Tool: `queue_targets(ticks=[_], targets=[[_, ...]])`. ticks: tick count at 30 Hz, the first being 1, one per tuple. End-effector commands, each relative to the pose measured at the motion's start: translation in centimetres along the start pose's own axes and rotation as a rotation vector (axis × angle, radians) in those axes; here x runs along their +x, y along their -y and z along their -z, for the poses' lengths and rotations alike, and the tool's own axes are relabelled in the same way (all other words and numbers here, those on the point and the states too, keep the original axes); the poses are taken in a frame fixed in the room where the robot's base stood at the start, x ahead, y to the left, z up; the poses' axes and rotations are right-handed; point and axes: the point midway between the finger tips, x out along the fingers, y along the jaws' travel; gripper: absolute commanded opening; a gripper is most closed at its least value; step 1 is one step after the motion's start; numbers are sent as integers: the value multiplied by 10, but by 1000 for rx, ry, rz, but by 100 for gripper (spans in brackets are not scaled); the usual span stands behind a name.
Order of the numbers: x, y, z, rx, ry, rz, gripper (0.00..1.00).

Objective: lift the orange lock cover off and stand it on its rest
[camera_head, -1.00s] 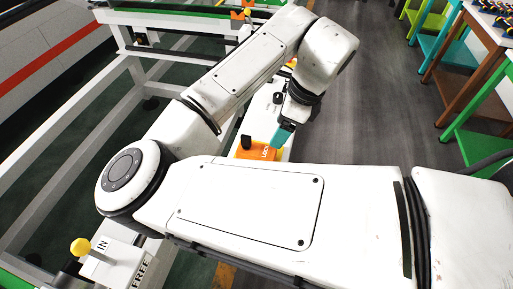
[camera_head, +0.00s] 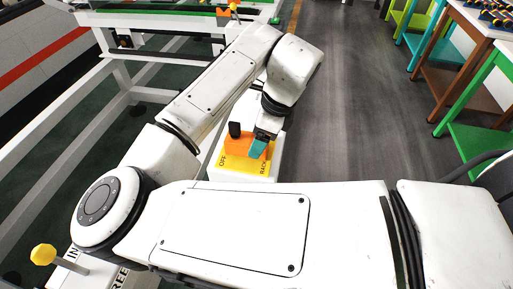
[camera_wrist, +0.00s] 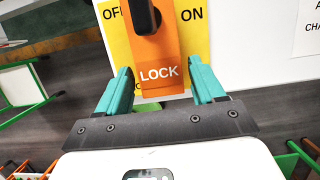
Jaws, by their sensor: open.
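The orange lock cover (camera_wrist: 160,52), marked LOCK, sits on a yellow OFF/ON panel (camera_wrist: 118,45) in the wrist view. A black knob or handle (camera_wrist: 146,14) stands over its upper part. In the head view the cover (camera_head: 236,138) is on the yellow panel (camera_head: 232,164), partly hidden by my gripper. My gripper (camera_wrist: 161,84) is open, with one teal finger on each side of the cover's lower end and a gap on both sides. In the head view my gripper (camera_head: 259,148) is over the cover's right part. I cannot identify the rest.
A white box face surrounds the panel. A white frame (camera_head: 60,140) runs along the left. Green, teal and brown tables (camera_head: 470,110) stand at the right. The grey floor (camera_head: 345,110) between is clear. A yellow knob (camera_head: 43,254) is near left.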

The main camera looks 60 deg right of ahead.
Motion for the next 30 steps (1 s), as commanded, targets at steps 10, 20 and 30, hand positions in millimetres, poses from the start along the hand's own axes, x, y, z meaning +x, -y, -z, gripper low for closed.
queue_targets(ticks=[10,20,30], targets=[[2,0,0,0,0,0,66],[2,0,0,0,0,0,50],[2,0,0,0,0,0,34]])
